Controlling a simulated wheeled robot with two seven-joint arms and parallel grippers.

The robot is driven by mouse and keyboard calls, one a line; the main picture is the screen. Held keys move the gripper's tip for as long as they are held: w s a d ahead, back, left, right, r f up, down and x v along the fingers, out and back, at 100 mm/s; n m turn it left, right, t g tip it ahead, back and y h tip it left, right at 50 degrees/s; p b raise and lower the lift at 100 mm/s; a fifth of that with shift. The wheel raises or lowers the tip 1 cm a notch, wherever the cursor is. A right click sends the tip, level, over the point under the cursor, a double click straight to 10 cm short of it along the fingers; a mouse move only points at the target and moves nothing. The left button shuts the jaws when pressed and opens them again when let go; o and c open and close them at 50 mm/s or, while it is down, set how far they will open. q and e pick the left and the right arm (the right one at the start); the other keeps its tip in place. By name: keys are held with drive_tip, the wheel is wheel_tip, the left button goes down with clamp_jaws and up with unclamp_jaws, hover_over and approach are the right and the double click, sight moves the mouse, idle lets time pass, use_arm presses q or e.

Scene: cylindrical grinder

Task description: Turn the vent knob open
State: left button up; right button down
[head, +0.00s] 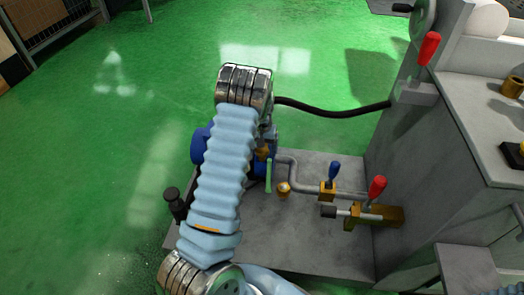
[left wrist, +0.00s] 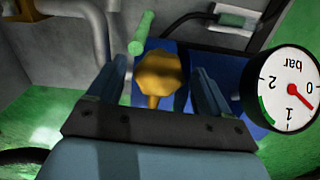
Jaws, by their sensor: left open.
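The vent knob appears to be the brass, lobed knob (left wrist: 160,77) in the middle of the left wrist view. My left gripper (left wrist: 158,68) is open, with one blue finger on each side of this knob. Gaps show between the knob and both fingers, so I see no clear contact. In the head view, a small brass part (head: 262,153) shows beside my left arm, and it may be the same knob. My sleeved arm hides most of my left gripper there.
A green handle (left wrist: 142,43) stands close behind the left finger. A pressure gauge (left wrist: 289,90) is right of the gripper. Blue (head: 334,172) and red (head: 377,187) valve levers stand right on the grey base plate (head: 300,235). A black hose (head: 335,112) runs behind.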

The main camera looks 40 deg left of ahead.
sight(262, 149)
use_arm(q)
drive_tip(key=shift+f, duration=0.4)
drive_tip(key=c, duration=1)
drive_tip(key=shift+n, duration=0.4)
drive_tip(key=shift+c, duration=0.2)
drive_tip(key=o, duration=1)
drive_tip(key=shift+o, duration=0.2)
wheel_tip(262, 149, up, 14)
drive_tip(key=p, duration=0.1)
drive_tip(key=shift+p, duration=0.3)
